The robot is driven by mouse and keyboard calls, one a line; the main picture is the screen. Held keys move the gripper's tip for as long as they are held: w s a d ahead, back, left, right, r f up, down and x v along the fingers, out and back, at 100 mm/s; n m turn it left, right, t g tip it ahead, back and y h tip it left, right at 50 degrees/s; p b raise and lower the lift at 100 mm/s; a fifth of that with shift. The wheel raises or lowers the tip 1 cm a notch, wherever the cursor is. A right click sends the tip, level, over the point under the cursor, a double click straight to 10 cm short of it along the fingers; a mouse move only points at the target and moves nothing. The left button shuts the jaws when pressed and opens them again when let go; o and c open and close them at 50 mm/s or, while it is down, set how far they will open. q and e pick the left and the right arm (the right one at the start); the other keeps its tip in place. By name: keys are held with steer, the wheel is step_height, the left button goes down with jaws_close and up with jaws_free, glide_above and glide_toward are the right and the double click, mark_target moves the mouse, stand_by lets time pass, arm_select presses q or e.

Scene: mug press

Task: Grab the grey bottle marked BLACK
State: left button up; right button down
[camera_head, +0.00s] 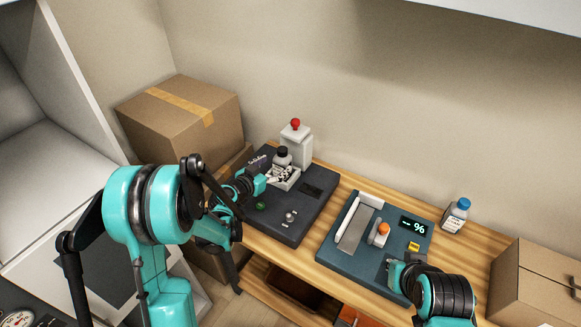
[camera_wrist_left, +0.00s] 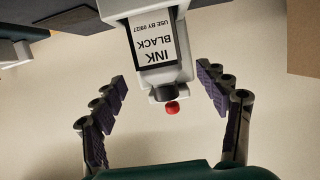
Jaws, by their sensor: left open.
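The grey bottle (camera_head: 283,162) has a black cap and stands on a pale holder of the dark machine in the head view. In the left wrist view the bottle (camera_wrist_left: 157,45) appears upside down, with a white label reading INK BLACK. My left gripper (camera_head: 276,175) is open close in front of the bottle. Its fingers (camera_wrist_left: 162,82) show on both sides of the bottle with gaps, apart from it. My right gripper (camera_head: 410,278) is at the front edge of the teal device; its fingers are too unclear to judge.
A white column with a red knob (camera_head: 295,124) stands close behind the bottle. A blue-capped bottle (camera_head: 455,216) stands at the right. The teal device (camera_head: 340,257) is on the wooden bench. Cardboard boxes sit at back left (camera_head: 190,125) and far right (camera_head: 535,285).

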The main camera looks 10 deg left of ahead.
mark_target(283, 160)
arm_select(q)
steer(key=b+x, duration=0.1)
steer(key=x, duration=0.1)
steer(key=b+x, duration=0.1)
steer(key=x, duration=0.2)
steer(key=shift+f, duration=0.5)
steer(key=shift+w+d, duration=0.15)
steer(key=shift+w, duration=0.2)
steer(key=c, duration=1.7)
steer(key=shift+r, duration=0.15)
